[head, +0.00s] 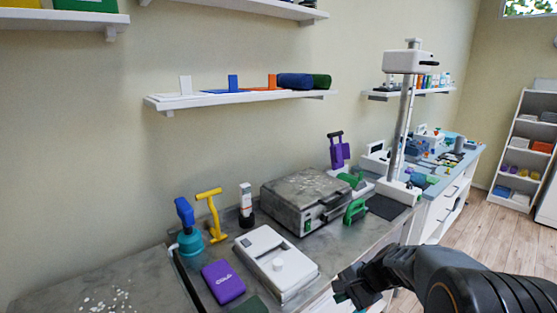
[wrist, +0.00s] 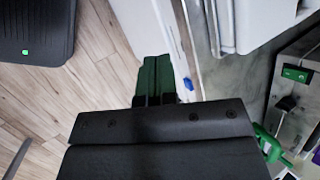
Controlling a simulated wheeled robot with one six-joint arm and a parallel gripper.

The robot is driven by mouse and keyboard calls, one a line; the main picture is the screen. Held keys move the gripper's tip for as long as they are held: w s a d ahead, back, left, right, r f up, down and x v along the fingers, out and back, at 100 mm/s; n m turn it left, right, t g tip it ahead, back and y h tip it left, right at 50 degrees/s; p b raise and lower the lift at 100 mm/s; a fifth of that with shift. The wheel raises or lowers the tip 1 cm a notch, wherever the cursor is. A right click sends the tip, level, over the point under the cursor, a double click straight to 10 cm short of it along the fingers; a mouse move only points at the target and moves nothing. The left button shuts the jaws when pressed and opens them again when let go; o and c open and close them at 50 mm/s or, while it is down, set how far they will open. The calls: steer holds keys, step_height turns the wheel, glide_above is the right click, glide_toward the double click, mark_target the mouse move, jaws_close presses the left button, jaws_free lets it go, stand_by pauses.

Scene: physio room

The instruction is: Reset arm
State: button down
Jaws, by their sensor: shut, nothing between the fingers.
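My gripper (head: 347,290) is at the end of my dark arm, low and right of centre in the head view, in front of the counter's front edge. In the wrist view its two green fingers (wrist: 153,80) lie side by side, shut, with nothing between them. Below them in that view is wood floor and the counter's edge. The gripper appears apart from the things on the counter.
The grey counter (head: 130,285) holds a white device (head: 275,262), a purple pack (head: 222,282), a grey metal box (head: 303,200), a green clamp (head: 355,211) and a yellow tool (head: 212,213). A white stand (head: 402,120) rises behind. Open floor (head: 488,235) lies at right.

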steer(key=s+r+n+t+h+p, duration=0.1)
steer(key=s+r+n+h+p, duration=0.2)
steer(key=s+r+n+h, duration=0.3)
steer(key=s+r+n, duration=0.4)
steer(key=s+n, duration=0.1)
steer(key=s, duration=0.3)
steer(key=shift+s+a+r+n, duration=0.15)
steer(key=shift+a+r+n, duration=0.15)
